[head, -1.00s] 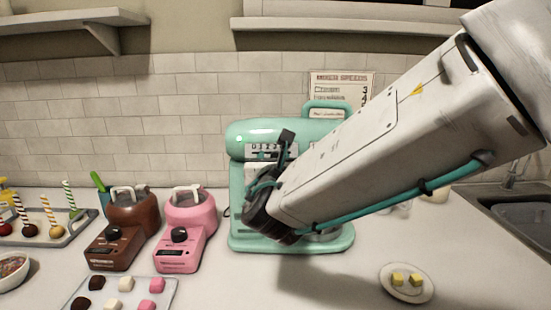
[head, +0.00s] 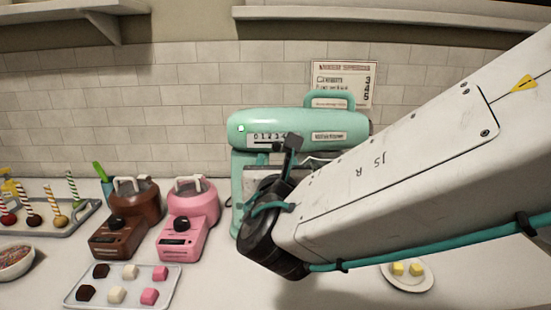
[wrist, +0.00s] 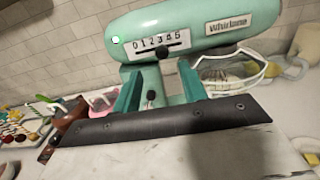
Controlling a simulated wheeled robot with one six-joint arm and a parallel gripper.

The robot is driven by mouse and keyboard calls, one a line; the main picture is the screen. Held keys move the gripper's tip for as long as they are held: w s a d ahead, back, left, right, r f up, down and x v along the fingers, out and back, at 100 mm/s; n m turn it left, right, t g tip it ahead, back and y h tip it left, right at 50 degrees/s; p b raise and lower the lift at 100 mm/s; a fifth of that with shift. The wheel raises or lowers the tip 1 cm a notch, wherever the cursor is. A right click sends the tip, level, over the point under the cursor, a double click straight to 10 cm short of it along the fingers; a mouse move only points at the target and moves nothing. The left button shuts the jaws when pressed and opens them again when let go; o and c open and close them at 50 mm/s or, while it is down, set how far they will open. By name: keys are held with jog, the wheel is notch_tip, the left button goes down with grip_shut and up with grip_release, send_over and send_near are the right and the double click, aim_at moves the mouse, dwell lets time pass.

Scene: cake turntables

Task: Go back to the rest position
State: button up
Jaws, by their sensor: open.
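My gripper (wrist: 160,88) shows in the wrist view as two teal fingers standing apart with nothing between them. It faces the teal stand mixer (wrist: 200,25), whose speed scale and slider are above the fingers. In the head view the same mixer (head: 300,122) stands against the tiled wall. My arm reaches in from the right, and its dark wrist end hides the mixer's lower part and base.
Left of the mixer stand a pink melter (head: 190,215) and a brown melter (head: 127,218). A tray of candy cubes (head: 170,297) lies in front. A cake-pop tray (head: 60,232) and sprinkle bowl (head: 12,262) are far left.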

jog(key=s+d+f+m+g+h, duration=0.3)
jog(key=d+m+g, duration=0.1)
jog(key=d+m, duration=0.3)
jog(key=s+d+f+m+g+h, duration=0.3)
jog(key=d+m+g, duration=0.1)
jog(key=d+m, duration=0.35)
jog(key=s+d+f+m+g+h, duration=0.3)
jog(key=d+m, duration=0.3)
jog(key=d, duration=0.2)
jog(key=s+d+m+g+y, duration=0.2)
jog(key=s+m+y, duration=0.2)
jog(key=s+m, duration=0.3)
jog(key=s+d+m+g+y, duration=0.3)
jog(key=s+m+y, duration=0.1)
jog(key=s+m, duration=0.4)
jog(key=shift+d+m+g, duration=0.2)
jog(key=shift+m+g, duration=0.1)
jog(key=shift+m, duration=0.25)
